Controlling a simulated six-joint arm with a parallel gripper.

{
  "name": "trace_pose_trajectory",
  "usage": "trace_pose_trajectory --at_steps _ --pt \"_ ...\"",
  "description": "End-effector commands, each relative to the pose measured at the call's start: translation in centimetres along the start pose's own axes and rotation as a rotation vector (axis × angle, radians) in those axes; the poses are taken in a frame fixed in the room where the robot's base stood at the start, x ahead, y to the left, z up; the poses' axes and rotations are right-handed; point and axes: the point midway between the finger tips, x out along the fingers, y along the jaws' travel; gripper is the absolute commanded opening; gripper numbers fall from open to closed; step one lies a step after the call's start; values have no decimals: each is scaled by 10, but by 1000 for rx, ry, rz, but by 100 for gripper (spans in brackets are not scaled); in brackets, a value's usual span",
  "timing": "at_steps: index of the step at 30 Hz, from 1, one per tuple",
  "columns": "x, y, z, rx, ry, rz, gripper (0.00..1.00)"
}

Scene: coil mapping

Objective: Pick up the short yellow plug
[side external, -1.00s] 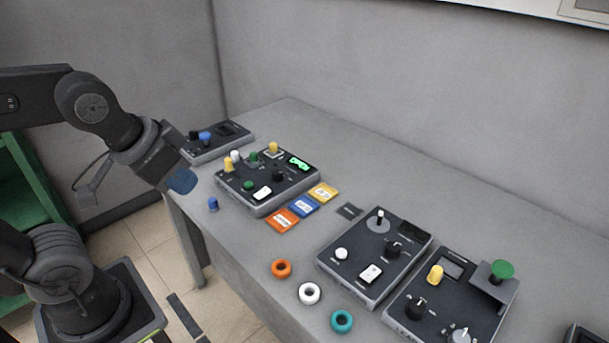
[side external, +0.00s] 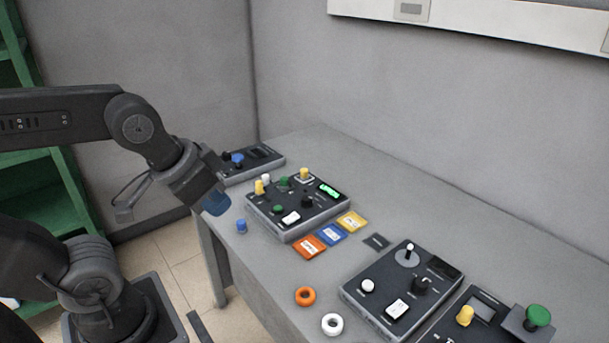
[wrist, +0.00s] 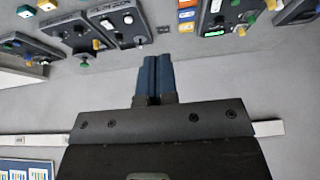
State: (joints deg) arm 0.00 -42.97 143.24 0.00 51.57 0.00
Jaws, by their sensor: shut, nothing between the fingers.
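My gripper (side external: 216,203) is shut and empty, with its blue fingertips in the air left of the main black control panel. In the wrist view its two blue fingers (wrist: 152,78) lie together. Two yellow plugs show on the main panel: one at its left (side external: 260,188) and one at its back (side external: 304,174). A third yellow plug (side external: 465,316) stands on the panel at the lower right. I cannot tell for sure which is the short one. The wrist view also shows a yellow plug (wrist: 241,30) on a panel at the upper right. The gripper touches none of them.
A blue plug (side external: 241,226) stands alone near the table's front edge, close to the fingertips. Orange (side external: 309,247), blue (side external: 331,234) and yellow (side external: 352,221) cards lie right of the main panel.

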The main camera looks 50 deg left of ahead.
Motion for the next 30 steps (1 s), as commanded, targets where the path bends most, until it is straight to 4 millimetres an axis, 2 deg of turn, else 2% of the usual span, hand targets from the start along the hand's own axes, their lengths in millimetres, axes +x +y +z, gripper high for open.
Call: trace_pose_trajectory --at_steps 2,18,26,29,30 --pt "0 0 0 0 0 0 5" --pt "0 0 0 0 0 0 56" --pt "0 0 -2 -1 -1 -1 57" --pt "0 -4 -16 -9 -6 -6 57" --pt "1 -6 -26 -15 -10 -9 57"
